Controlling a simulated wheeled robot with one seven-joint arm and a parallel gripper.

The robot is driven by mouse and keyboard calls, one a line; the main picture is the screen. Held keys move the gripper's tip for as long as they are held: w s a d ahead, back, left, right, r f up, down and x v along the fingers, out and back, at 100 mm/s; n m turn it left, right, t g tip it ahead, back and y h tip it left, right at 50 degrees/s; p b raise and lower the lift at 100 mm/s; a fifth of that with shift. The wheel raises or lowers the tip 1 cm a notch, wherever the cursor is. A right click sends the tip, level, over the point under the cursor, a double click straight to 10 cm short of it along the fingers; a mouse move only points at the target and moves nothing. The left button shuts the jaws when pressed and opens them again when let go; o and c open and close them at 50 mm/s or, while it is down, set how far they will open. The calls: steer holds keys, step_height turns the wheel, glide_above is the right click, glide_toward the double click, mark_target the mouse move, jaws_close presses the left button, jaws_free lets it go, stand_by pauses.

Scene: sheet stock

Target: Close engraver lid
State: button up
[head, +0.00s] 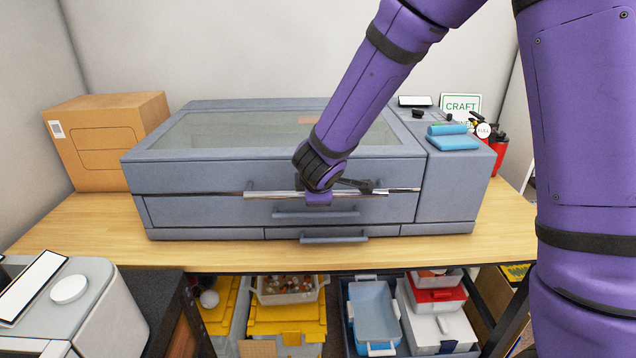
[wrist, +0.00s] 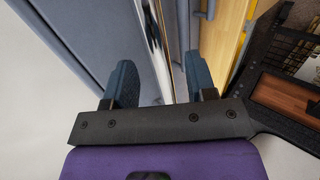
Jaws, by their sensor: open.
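The grey-blue engraver (head: 180,215) stands on the wooden bench. Its lid (head: 200,175), with a large glass window (head: 230,130), lies level over the body, with a thin seam along the front. A long silver strip (head: 258,194) runs along the seam at the lid's front lower edge. My gripper (head: 318,198) is at the middle of this strip, and my wrist hides part of it. In the wrist view, my gripper (wrist: 160,82) is open, with one dark finger on each side of the silver strip (wrist: 158,50). I cannot tell whether the fingers touch it.
A cardboard box (head: 105,140) stands left of the engraver. Blue folded cloths (head: 453,142) lie on its right top, near a craft sign (head: 461,105) and a red container (head: 497,150). Drawer handles (head: 335,238) project below. Bins (head: 375,310) fill the space under the bench (head: 60,230).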

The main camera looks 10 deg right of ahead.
steer(key=v, duration=0.8)
steer(key=shift+s+r, duration=0.15)
steer(key=shift+s, duration=0.15)
steer(key=s+d+r+m+g+h, duration=0.1)
steer(key=s+d+r+m, duration=0.3)
steer(key=d+r, duration=0.15)
steer(key=s+d+r+m+h, duration=0.2)
steer(key=s+d+r+m, duration=0.2)
steer(key=d, duration=0.3)
steer(key=s+d+r+m+y, duration=0.1)
steer(key=s+m, duration=0.1)
steer(key=s, duration=0.3)
steer(key=s+d+r+m+g+y, duration=0.1)
steer(key=s+r+m+y, duration=0.1)
steer(key=s, duration=0.4)
steer(key=s+d+r+m+y, duration=0.1)
steer(key=s+d+m, duration=0.1)
steer(key=s, duration=0.4)
steer(key=shift+r+m+g+y, duration=0.3)
steer(key=shift+m+g, duration=0.1)
steer(key=shift+m, duration=0.5)
steer(key=shift+s, duration=0.1)
